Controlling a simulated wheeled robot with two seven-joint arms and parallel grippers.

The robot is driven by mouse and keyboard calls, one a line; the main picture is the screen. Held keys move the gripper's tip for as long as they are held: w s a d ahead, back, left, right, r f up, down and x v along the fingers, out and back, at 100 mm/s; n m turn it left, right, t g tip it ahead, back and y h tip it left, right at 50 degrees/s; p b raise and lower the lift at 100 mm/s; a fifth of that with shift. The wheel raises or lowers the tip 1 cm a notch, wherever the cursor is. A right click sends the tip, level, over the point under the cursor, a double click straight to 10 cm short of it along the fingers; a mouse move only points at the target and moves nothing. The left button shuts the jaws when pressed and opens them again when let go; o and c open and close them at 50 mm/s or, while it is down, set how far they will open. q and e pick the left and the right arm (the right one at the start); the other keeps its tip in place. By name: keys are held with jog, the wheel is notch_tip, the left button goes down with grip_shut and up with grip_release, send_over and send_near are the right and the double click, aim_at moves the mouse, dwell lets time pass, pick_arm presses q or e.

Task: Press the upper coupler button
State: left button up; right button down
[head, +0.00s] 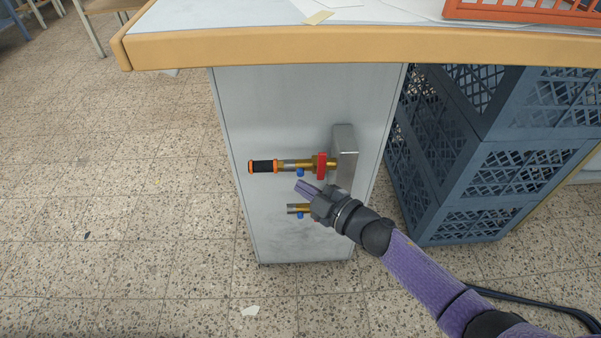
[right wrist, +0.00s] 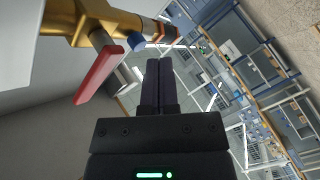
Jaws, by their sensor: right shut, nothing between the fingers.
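The upper coupler (head: 305,164) is brass and sticks out to the left from a metal box on the grey panel. Its blue button (head: 300,172) is on the underside and also shows in the right wrist view (right wrist: 136,42). A red lever (head: 321,166) sits on it, and a black hose end with orange rings (head: 263,166) is at its left end. My right gripper (head: 299,186) is shut and empty, its fingertips just below the blue button with a small apparent gap. The fingers also show in the right wrist view (right wrist: 158,65). My left gripper is out of view.
The tabletop edge (head: 270,48) overhangs above. Blue crates (head: 470,170) are stacked at the right. The tiled floor at left is mostly clear.

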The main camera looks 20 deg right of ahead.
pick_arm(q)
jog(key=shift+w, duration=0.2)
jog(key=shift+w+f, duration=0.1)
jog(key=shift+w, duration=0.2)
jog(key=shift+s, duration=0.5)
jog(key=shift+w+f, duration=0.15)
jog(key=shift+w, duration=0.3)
pick_arm(e)
jog(key=shift+w+d, duration=0.1)
jog(key=shift+w, duration=0.3)
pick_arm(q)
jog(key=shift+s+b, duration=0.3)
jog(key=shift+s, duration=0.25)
pick_arm(e)
jog(key=shift+w+d, duration=0.1)
jog(key=shift+w, duration=0.3)
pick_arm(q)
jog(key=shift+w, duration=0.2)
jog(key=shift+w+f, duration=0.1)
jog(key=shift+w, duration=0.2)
